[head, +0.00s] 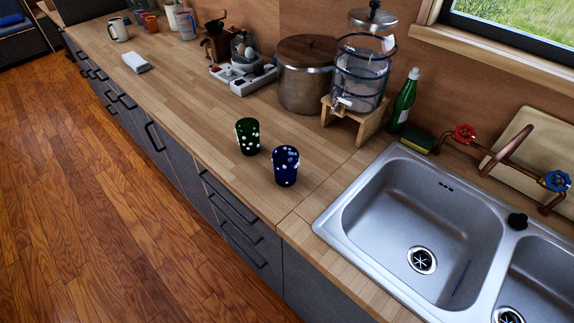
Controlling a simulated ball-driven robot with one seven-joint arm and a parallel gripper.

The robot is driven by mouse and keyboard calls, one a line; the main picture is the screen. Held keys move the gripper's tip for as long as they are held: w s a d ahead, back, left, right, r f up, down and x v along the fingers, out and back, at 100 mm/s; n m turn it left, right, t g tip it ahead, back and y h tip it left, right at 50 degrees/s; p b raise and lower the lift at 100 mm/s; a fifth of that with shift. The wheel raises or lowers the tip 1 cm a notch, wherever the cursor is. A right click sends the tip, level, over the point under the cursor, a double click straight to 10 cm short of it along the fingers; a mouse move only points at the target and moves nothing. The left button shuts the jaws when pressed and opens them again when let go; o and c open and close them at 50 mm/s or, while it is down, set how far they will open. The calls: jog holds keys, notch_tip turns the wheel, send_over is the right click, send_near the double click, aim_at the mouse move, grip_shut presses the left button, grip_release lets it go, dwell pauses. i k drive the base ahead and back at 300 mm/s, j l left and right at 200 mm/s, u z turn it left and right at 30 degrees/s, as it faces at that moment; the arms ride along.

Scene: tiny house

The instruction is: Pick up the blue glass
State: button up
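The blue glass (285,167) is dark blue with white spots. It stands upright on the wooden counter, left of the sink and near the counter's front edge. A dark green glass (248,136) with white spots stands close beside it, to the left and a little farther back. My gripper is not in view, so its state and its distance from the blue glass do not show.
The sink (422,220) is to the right. Behind the glasses are a large pot (305,85), a water dispenser (360,75) on a wooden stand and a green bottle (403,103). Wooden floor (95,200) lies open in front.

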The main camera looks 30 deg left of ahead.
aim_at(285, 160)
jog(key=j+u, duration=0.1)
jog(key=u, duration=1.05)
